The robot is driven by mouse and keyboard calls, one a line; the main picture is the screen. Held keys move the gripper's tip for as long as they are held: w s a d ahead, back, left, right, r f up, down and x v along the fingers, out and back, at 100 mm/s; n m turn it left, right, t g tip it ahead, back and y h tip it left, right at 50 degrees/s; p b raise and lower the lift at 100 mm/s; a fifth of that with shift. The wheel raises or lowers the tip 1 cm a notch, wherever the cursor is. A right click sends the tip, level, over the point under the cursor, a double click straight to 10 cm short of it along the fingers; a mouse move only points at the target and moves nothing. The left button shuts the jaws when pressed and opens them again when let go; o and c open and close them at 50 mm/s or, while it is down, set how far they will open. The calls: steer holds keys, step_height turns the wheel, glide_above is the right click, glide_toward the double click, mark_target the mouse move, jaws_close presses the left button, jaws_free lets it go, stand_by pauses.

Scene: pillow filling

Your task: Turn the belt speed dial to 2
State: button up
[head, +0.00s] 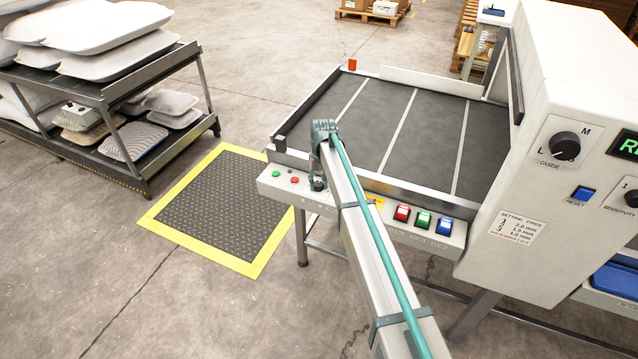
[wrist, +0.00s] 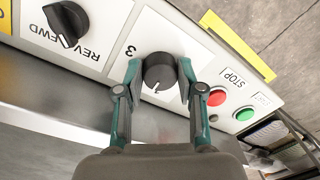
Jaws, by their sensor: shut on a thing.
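The belt speed dial (wrist: 159,72) is a round dark knob on a white plate in the wrist view. A "3" is printed to its left. A short white mark on the knob points toward the bottom of the picture; the other numbers are hidden or unclear. My gripper (wrist: 160,84) is shut on the dial, with one finger on each side of it. In the head view my gripper (head: 319,172) reaches down to the front panel (head: 345,199), and the dial is mostly hidden beneath it.
A red stop button (wrist: 216,97) and a green button (wrist: 243,114) sit right of the dial in the wrist view. A REV/FWD switch (wrist: 67,20) is to its left. Red (head: 402,213), green (head: 423,219) and blue (head: 444,225) buttons line the panel's right part. The belt (head: 390,115) is empty.

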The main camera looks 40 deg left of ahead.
mark_target(320, 185)
steer(key=m, duration=0.6)
steer(key=shift+a, duration=0.1)
steer(key=shift+m, duration=0.3)
stand_by(0.3)
steer(key=o, duration=1.1)
steer(key=shift+o, duration=0.2)
step_height(320, 185, up, 12)
steer(key=shift+d, duration=0.35)
